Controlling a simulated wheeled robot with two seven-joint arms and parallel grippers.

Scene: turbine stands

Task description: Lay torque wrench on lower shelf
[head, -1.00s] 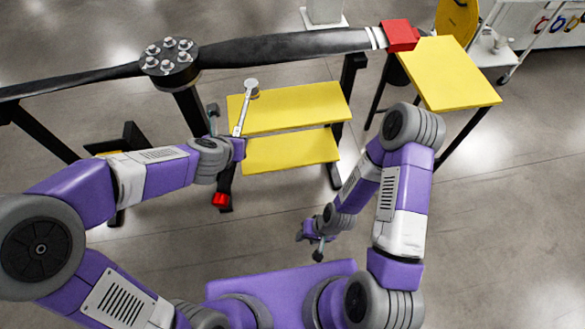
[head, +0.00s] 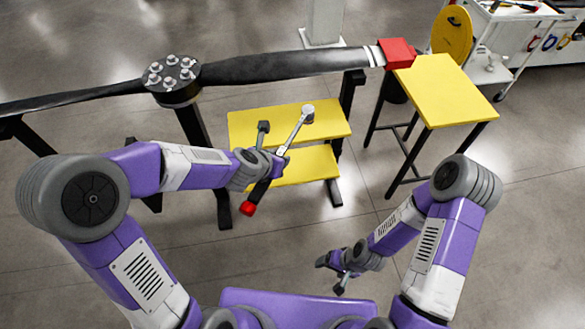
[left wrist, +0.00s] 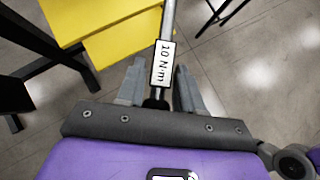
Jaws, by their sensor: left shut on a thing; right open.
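The torque wrench (head: 292,135) has a silver shaft, a round head and a dark handle with a red end. My left gripper (head: 279,158) is shut on it near the middle and holds it tilted in front of the two yellow shelves. In the left wrist view the wrench (left wrist: 166,28) sits between the fingers of the gripper (left wrist: 158,88), with a "10 N·m" label. The lower shelf (head: 318,162) is yellow, bare where it shows, and partly hidden by my gripper. The upper shelf (head: 235,130) is behind and above it. My right gripper (head: 338,274) is open and empty, low at front right.
A black propeller (head: 285,66) with a bolted hub (head: 171,82) spans the stand above the shelves. A red block (head: 397,52) is at its right end. A yellow table (head: 445,88) stands at right, with a white cart (head: 505,40) behind. The floor between shelves and base is clear.

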